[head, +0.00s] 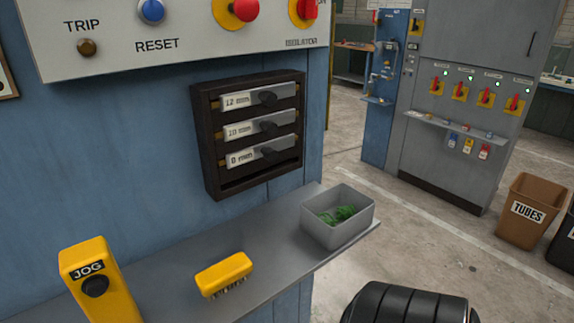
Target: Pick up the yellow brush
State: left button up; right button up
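The yellow brush (224,274) lies on the grey metal shelf (165,275) at the lower middle of the head view. Its yellow block is on top and dark bristles show below along its front side. It stands free, with bare shelf around it. Neither of my grippers shows in this view, and nothing is touching the brush.
A yellow JOG box (97,280) with a black knob stands left of the brush. A grey bin (338,216) with green pieces stands at the shelf's right end. A dark rack (249,133) and control panel are above. A black rounded part shows at bottom right.

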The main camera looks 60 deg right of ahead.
aim_at(210, 281)
jog(key=z, duration=1.35)
